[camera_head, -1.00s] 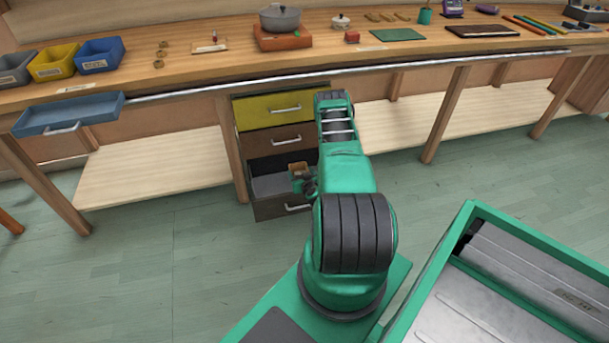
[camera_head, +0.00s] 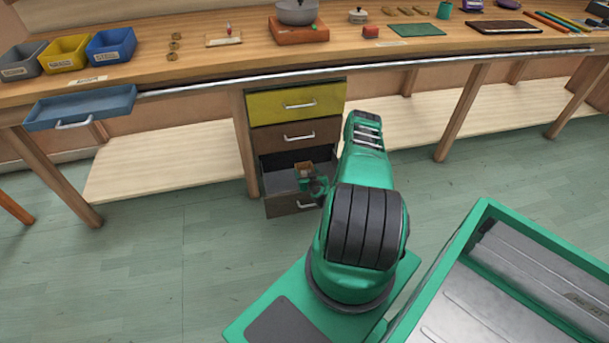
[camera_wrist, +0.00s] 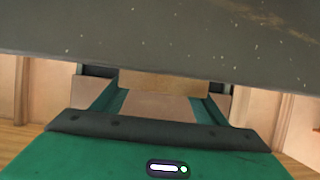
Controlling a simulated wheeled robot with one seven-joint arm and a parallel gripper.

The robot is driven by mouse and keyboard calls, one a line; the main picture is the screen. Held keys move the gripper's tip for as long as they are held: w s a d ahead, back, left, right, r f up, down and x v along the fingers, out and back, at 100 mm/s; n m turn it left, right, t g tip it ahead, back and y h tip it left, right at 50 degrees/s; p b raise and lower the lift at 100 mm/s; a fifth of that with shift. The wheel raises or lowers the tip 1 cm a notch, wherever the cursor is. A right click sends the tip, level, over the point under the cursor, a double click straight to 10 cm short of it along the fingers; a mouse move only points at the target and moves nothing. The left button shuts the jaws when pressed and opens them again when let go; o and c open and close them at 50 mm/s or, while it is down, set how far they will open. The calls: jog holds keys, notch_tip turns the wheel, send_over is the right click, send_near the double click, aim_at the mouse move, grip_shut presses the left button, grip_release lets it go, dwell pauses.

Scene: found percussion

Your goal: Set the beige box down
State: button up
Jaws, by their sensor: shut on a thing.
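The beige box (camera_head: 304,167) is small and held in my gripper (camera_head: 313,182) at the open lowest drawer (camera_head: 290,204) of the cabinet under the bench. In the head view the box appears over the drawer's opening; I cannot tell whether it touches the drawer floor. In the wrist view the beige box (camera_wrist: 157,105) sits between the two fingers of my gripper (camera_wrist: 158,100), which is shut on it. A dark grey panel (camera_wrist: 160,35) fills the top of the wrist view close beyond the box.
The yellow drawer (camera_head: 280,106) and brown drawer (camera_head: 280,137) above are shut. A blue drawer (camera_head: 60,112) stands open at the left. The bench top (camera_head: 200,70) holds bins, a pot and small items. Green floor (camera_head: 150,250) is clear at the left.

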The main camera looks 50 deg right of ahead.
jog(key=shift+d+f, duration=0.15)
jog(key=shift+d, duration=0.1)
jog(key=shift+a+f, duration=0.1)
jog(key=shift+f, duration=0.35)
jog(key=o, duration=1.1)
jog(key=shift+r, duration=0.1)
